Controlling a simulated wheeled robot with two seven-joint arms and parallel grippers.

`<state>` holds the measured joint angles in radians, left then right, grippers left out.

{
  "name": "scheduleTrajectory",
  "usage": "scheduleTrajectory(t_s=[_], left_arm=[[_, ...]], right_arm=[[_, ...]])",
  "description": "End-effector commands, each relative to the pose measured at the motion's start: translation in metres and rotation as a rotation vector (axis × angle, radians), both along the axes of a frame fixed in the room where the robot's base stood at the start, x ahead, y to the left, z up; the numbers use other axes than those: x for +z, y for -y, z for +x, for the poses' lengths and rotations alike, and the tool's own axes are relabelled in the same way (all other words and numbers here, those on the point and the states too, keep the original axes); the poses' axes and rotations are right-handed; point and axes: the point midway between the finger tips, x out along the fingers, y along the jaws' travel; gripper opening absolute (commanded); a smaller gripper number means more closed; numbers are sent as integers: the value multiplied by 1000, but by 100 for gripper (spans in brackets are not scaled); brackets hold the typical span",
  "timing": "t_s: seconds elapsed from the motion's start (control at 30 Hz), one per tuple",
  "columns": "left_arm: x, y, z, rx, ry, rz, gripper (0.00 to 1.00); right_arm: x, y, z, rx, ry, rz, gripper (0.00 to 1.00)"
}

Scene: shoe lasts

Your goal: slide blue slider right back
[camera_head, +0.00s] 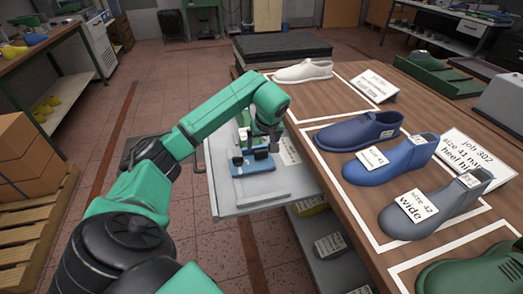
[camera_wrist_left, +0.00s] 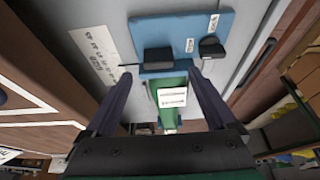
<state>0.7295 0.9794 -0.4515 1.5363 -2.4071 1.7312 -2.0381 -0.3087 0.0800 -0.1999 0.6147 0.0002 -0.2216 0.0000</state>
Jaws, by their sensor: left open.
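The blue slider (camera_head: 254,166) is a flat blue piece with dark blocks on top, lying on the grey pull-out shelf (camera_head: 232,197) at the table's left side. In the left wrist view the blue slider (camera_wrist_left: 183,25) shows at the top, with a black block (camera_wrist_left: 158,59) and a rounded black knob (camera_wrist_left: 211,47). My left gripper (camera_head: 262,142) is over the shelf, close to the slider. In the left wrist view its fingers (camera_wrist_left: 160,77) are apart, with a green piece with a white label (camera_wrist_left: 172,97) seen between them. Contact with the slider cannot be told.
Shoe lasts in white (camera_head: 303,71), dark blue (camera_head: 358,131), blue (camera_head: 391,159) and grey (camera_head: 434,208) stand on the wooden table at right. A black foam block (camera_head: 282,47) lies at its far end. Cardboard boxes (camera_head: 28,150) on a pallet stand at left.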

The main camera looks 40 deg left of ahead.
Motion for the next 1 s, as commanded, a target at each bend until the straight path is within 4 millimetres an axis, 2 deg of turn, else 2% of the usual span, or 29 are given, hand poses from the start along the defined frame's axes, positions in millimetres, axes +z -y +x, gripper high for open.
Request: scheduleTrajectory(t_s=[0.1,0.2,0.33,0.57,0.6,0.8,1.0], left_arm=[[-28,-9,6,2,-3,-2,90],[-44,-14,10,1,-1,-3,90],[-53,-17,13,-2,1,-2,90],[-54,-18,13,-2,2,-1,90],[-54,-18,13,-2,2,-1,75],[-54,-18,13,-1,2,-2,0],[-53,-17,13,-1,3,-1,0]], right_arm=[[2,-1,6,0,9,1,50],[3,-1,10,0,16,1,50],[3,-1,11,0,18,2,50],[3,-1,11,0,18,2,50],[3,-1,11,0,18,2,50],[3,-1,10,0,17,2,50],[4,-1,10,0,17,2,50]])
